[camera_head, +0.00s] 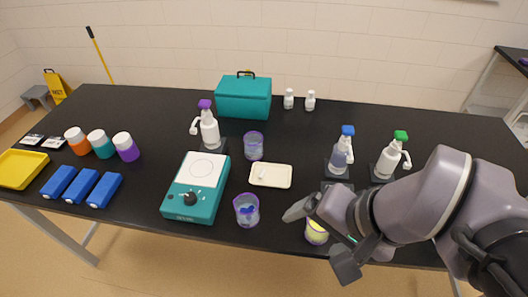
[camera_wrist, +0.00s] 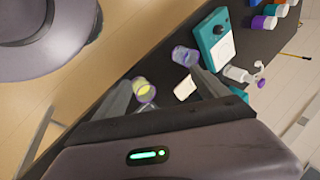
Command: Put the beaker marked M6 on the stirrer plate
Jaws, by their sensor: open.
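The teal stirrer plate (camera_head: 180,206) has a white square top and a black knob; its top is bare. It also shows in the wrist view (camera_wrist: 206,35). A clear purple-tinted beaker with yellow contents (camera_head: 316,234) stands near the front edge, and in the wrist view (camera_wrist: 143,90). A beaker with blue contents (camera_head: 246,210) stands right of the stirrer, and in the wrist view (camera_wrist: 182,56). A third beaker (camera_head: 254,146) stands farther back. I cannot read M6 on any. My gripper (camera_head: 321,238) is open, its fingers either side of the yellow beaker in view; contact is unclear.
A cream tray (camera_head: 284,185) with a small white item lies between the beakers. Spray bottles stand at the back (camera_head: 209,130) and right (camera_head: 340,155). A teal case (camera_head: 243,98), lidded jars (camera_head: 101,146), blue boxes (camera_head: 80,186) and a yellow tray (camera_head: 40,160) are farther off.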

